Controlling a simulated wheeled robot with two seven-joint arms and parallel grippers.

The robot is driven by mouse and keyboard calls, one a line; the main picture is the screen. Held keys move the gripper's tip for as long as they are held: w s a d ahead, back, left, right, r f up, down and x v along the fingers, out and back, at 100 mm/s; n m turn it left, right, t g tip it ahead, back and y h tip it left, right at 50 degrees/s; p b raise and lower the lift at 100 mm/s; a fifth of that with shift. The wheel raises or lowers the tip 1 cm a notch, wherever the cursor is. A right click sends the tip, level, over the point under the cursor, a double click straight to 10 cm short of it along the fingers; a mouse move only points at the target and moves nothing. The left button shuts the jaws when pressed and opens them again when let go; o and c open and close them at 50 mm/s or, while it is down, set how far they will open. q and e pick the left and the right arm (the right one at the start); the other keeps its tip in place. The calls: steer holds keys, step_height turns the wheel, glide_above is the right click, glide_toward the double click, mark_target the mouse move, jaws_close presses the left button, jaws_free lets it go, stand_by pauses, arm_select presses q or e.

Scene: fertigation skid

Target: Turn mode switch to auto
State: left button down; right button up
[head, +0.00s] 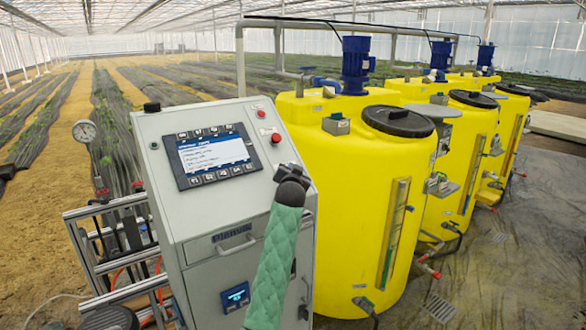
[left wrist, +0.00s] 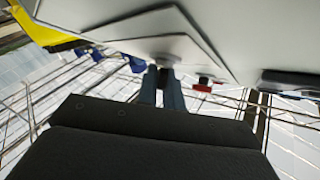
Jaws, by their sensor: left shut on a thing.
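The grey control cabinet (head: 180,133) stands at the centre left of the head view with a sloped front panel. My left gripper (head: 291,174), on a green-sleeved arm, is at the right part of this panel; its black wrist hides the spot behind it. In the left wrist view the two blue-grey fingers (left wrist: 161,90) are close together at a small grey knob (left wrist: 166,62) on a pale plate, likely the mode switch. The fingers are shut on it. Its pointer and markings cannot be read. My right gripper is not in view.
A screen with keys (head: 212,155) and red buttons (head: 276,138) sit on the panel; one red button (left wrist: 203,84) is near the fingers. Yellow tanks (head: 350,170) stand close at the right. A gauge (head: 85,131) and metal frame (head: 105,240) are at the left.

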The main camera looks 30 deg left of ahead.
arm_select(q)
steer(key=shift+r, duration=0.1)
steer(key=c, duration=1.5)
jaws_free()
steer(key=shift+c, duration=0.2)
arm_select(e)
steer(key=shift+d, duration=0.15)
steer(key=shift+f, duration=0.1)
arm_select(q)
steer(key=shift+s+d+f, duration=0.15)
steer(key=shift+s+f, duration=0.05)
steer(key=b+v, duration=0.3)
steer(key=v, duration=0.4)
steer(key=shift+r, duration=0.15)
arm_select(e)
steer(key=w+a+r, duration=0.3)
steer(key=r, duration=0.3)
arm_select(q)
steer(key=shift+d, duration=0.1)
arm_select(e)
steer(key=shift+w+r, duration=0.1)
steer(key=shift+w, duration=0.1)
